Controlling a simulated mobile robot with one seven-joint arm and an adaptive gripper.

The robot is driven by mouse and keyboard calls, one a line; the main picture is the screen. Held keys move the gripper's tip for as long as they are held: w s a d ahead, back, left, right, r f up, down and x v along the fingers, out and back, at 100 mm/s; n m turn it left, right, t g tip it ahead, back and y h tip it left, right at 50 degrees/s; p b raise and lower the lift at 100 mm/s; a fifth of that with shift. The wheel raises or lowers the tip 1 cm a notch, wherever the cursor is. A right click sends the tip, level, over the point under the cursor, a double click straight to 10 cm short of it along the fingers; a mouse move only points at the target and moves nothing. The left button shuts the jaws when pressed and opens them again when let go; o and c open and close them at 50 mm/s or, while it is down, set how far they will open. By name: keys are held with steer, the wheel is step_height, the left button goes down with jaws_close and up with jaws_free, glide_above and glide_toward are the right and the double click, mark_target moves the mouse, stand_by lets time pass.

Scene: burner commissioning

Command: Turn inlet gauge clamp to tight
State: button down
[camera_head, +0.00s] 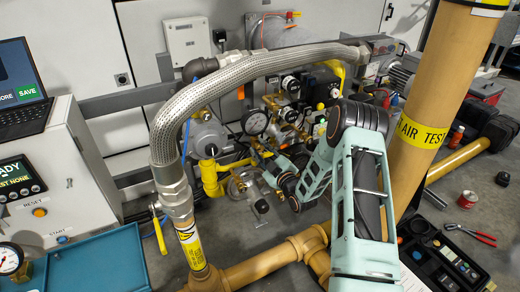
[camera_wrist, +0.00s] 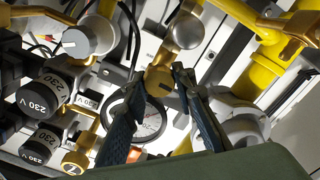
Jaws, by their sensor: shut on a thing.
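My gripper (camera_wrist: 158,76) has its two dark fingers closed on either side of a brass piece, which appears to be the inlet gauge clamp (camera_wrist: 159,86). A dark slot or mark shows on its face. A round white-faced gauge (camera_wrist: 150,122) is just behind and below it, partly hidden by the fingers. In the head view the gauge (camera_head: 255,122) stands upright on the pipework, with my gripper (camera_head: 257,147) just below it. The clamp cannot be made out there, so its turn position is unclear.
A braided hose (camera_head: 235,82) arches over the assembly. Black 230 V coils (camera_wrist: 50,88) and a yellow pipe (camera_wrist: 262,75) flank the gripper closely. A tan post (camera_head: 436,100) stands to the right. A blue tray (camera_head: 100,262) lies at lower left.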

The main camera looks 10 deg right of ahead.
steer(key=shift+m, duration=0.3)
steer(key=m, duration=0.6)
steer(key=shift+d+m, duration=0.15)
steer(key=shift+m, duration=0.15)
steer(key=m, duration=0.3)
steer(key=shift+f+m, duration=0.1)
steer(key=shift+m, duration=1.9)
steer(key=c, duration=1.6)
jaws_free()
steer(key=v, duration=1.2)
